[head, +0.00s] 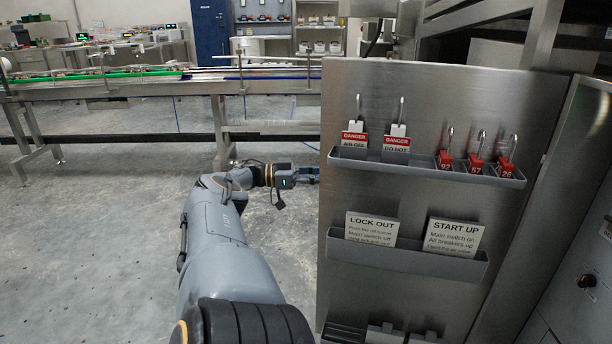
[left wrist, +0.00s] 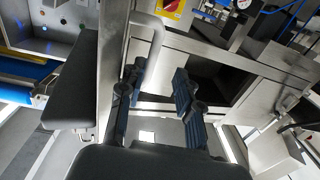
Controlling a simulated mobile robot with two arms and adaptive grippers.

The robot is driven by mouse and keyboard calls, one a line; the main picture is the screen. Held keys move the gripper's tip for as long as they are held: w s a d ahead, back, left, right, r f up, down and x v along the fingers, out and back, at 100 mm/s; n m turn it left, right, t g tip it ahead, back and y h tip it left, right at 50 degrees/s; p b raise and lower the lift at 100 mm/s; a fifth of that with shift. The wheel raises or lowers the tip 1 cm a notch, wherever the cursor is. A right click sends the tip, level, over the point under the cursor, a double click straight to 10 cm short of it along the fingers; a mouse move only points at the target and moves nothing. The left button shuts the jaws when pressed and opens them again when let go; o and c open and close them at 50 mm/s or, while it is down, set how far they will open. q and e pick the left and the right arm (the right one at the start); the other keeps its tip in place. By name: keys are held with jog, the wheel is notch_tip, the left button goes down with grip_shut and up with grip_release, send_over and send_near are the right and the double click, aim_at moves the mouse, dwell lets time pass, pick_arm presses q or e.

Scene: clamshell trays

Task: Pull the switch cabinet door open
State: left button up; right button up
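The switch cabinet door (head: 430,205) stands swung open in the head view. Its steel face with two grey racks is turned toward me. My left gripper (head: 308,174) is at the door's left edge, and its fingertips are partly hidden behind that edge. In the left wrist view, a pale bent bar handle (left wrist: 157,36) rises beside a panel edge. My left gripper (left wrist: 158,72) has its two dark fingers spread apart, with the handle's lower end close to the left finger. Contact between them cannot be told. My right gripper is in neither view.
The upper rack (head: 430,168) holds padlocks and danger tags; the lower rack (head: 408,259) holds instruction cards. A grey cabinet panel with a black knob (head: 587,281) is at the right. A conveyor (head: 150,87) crosses behind. Open floor (head: 90,240) lies to the left.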

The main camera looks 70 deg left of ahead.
pick_arm(q)
jog(key=v, duration=0.5)
jog(key=shift+s, duration=0.25)
dwell(0.7)
